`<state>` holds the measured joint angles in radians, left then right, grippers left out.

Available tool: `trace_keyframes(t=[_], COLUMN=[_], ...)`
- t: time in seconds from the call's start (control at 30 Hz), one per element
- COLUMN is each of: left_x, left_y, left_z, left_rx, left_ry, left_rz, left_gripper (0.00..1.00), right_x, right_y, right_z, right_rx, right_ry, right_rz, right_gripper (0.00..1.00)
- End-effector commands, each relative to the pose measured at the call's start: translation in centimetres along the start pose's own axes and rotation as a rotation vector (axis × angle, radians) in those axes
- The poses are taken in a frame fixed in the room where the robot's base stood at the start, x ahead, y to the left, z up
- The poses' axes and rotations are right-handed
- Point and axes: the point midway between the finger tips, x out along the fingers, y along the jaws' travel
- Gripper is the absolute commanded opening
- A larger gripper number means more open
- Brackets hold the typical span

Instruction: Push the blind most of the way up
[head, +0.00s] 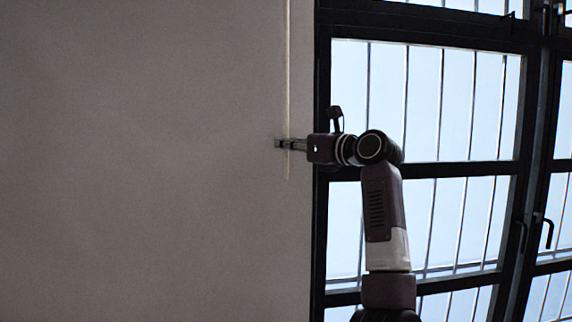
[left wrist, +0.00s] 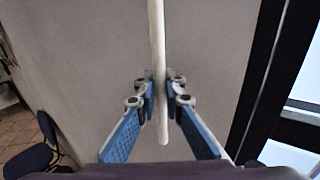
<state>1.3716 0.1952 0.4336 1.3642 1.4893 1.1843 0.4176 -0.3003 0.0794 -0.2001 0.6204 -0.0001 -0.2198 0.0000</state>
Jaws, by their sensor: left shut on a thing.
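A thin pale rod (head: 287,80) hangs upright in front of a plain grey surface and ends a little below my left gripper (head: 280,144). The fingers are shut on the rod near its lower end. In the left wrist view the rod (left wrist: 156,35) passes between the two blue-padded fingers of my left gripper (left wrist: 160,80), and its lower tip shows below them. No blind slats or fabric can be made out clearly. I cannot tell whether the grey surface (head: 140,160) is wall or blind. My right gripper is out of view.
A dark-framed window (head: 440,100) with thin bars stands to the right of the rod, behind my left arm. A window handle (head: 548,232) sits at the far right. In the left wrist view a dark chair (left wrist: 35,152) stands on the tiled floor at lower left.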

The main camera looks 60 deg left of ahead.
Motion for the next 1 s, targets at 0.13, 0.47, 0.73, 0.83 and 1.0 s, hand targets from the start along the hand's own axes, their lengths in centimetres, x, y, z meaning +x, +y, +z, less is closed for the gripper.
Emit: trace_keyframes(t=[0.13,0.47,0.73,0.83,1.0], left_x=[-0.1,0.0,0.0,0.0,0.0], left_y=[-0.1,-0.1,0.0,0.0,0.0], left_z=[5.2,10.0,10.6,10.6,10.5], left_rx=[-0.002,0.000,0.001,0.001,0.001], left_ry=[-0.002,-0.002,-0.003,-0.003,-0.003], left_rz=[-0.002,-0.001,0.000,0.000,0.000], left_gripper=[0.00,0.00,0.00,0.00,0.11], right_x=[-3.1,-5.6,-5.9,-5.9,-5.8], right_y=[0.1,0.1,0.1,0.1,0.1], right_z=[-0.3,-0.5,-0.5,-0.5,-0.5], right_rx=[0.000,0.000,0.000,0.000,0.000], right_ry=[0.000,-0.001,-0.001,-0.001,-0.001], right_rz=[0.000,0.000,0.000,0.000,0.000], right_gripper=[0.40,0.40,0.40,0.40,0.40])
